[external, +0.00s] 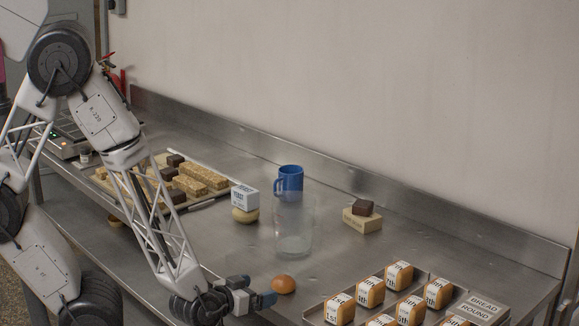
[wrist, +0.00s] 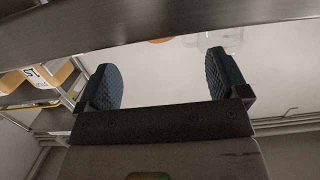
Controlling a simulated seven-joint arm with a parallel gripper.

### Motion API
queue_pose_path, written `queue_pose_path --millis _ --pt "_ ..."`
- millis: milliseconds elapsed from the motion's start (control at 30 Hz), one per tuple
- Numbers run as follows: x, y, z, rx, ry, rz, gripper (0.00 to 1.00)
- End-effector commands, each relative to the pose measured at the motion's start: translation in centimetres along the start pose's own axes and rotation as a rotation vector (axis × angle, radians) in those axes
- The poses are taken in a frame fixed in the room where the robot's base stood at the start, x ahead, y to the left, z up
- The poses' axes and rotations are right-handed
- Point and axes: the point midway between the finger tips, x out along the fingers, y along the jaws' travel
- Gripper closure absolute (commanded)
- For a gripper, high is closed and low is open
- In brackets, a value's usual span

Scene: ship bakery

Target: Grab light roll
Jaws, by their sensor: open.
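A pale, light roll (external: 245,215) sits on the steel table in the external view, with a small white labelled box (external: 245,197) resting on top of it. A browner, orange roll (external: 284,284) lies near the table's front edge. My gripper (external: 254,290) is low at the front edge, just left of the brown roll, open, with nothing seen between its fingers. In the wrist view my gripper (wrist: 166,82) shows both dark fingers spread apart. A sliver of the brown roll (wrist: 160,40) shows beyond them at the top. The light roll cannot be made out there.
A dark block on a pale block (external: 362,221) stands right. Wrapped loaves (external: 340,308) fill a front-right tray; a board of bars (external: 195,180) lies left.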

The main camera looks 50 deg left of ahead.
Motion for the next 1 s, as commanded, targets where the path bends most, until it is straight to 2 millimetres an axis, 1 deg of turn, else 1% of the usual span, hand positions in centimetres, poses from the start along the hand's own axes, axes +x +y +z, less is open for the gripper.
queue_pose_path --millis 300,800,1000 --pt "1.9 -0.1 0.0 0.000 -0.002 -0.001 0.07" --pt "2.3 0.0 0.0 0.000 -0.001 0.000 0.07" --pt "3.3 -0.1 -0.1 -0.001 -0.001 -0.001 0.07"
